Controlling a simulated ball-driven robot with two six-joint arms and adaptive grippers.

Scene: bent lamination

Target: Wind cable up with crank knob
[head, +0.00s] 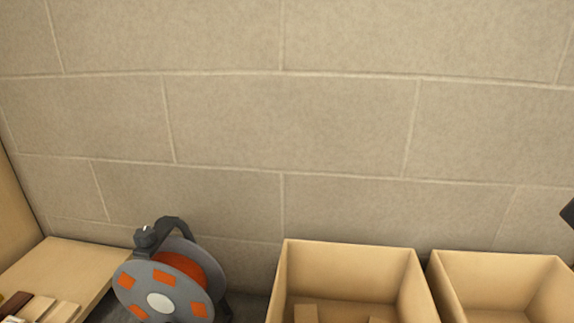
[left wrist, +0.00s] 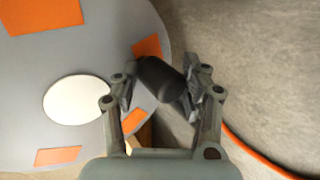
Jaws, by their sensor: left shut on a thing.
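The cable reel (head: 131,272) stands at the lower left of the head view, with a grey disc, orange patches, a white hub and orange cable (head: 185,268) wound behind the disc. A dark carrying handle (head: 172,223) arches over its top; the reel's bottom is cut off. In the left wrist view, the grey disc (left wrist: 85,100) fills the left. My left gripper (left wrist: 160,92) is shut on the black crank knob (left wrist: 160,80) near the disc's edge. Loose orange cable (left wrist: 258,158) curves at the lower right. My left gripper does not show in the head view.
A wooden surface (head: 65,262) with several small blocks lies left of the reel. Two open wooden boxes, one nearer the reel (head: 345,255) and one farther right (head: 500,265), stand to its right. A stone block wall (head: 290,125) rises behind everything.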

